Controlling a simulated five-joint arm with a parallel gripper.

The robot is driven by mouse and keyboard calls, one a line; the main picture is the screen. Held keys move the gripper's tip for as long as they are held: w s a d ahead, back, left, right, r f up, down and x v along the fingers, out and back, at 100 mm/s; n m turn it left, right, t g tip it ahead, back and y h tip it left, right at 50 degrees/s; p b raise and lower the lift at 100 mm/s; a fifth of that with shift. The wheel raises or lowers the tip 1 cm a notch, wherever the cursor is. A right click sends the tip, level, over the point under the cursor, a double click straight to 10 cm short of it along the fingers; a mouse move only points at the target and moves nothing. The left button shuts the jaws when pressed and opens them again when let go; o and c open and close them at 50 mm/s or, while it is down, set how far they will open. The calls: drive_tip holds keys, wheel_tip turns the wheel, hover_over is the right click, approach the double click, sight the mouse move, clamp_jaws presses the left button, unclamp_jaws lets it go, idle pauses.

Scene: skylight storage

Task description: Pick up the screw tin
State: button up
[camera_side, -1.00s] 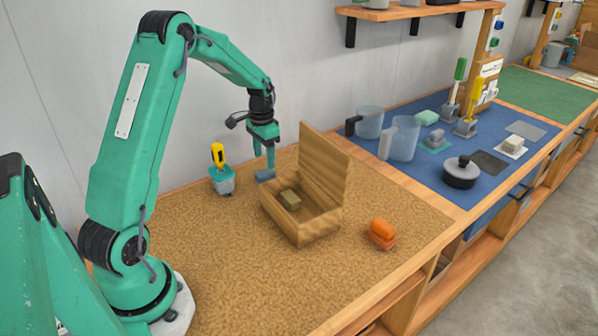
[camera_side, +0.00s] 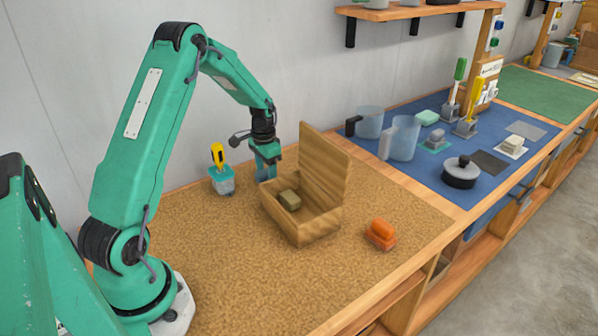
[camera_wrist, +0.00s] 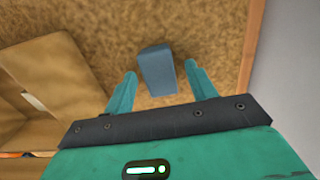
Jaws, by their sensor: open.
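A small blue-grey block, which I take to be the screw tin (camera_wrist: 157,70), lies on the brown mat in the wrist view. My gripper (camera_wrist: 158,78) is open, with one finger on each side of the tin and visible gaps between. In the side view, my gripper (camera_side: 267,174) is low behind the open wooden box, and the tin is hidden by the fingers and box. I cannot tell how far the fingertips are above the mat.
The open wooden box (camera_side: 303,229), lid up, stands close beside my gripper and holds an olive block (camera_side: 289,200). A teal holder with a yellow-handled tool (camera_side: 221,177) stands left. An orange item (camera_side: 381,234) lies right. The front mat (camera_side: 240,275) is clear.

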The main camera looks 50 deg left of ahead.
sight(266, 172)
idle(0.3)
drive_tip(key=c, duration=1.1)
drive_tip(key=shift+r, duration=0.1)
wheel_tip(266, 172, up, 10)
idle(0.5)
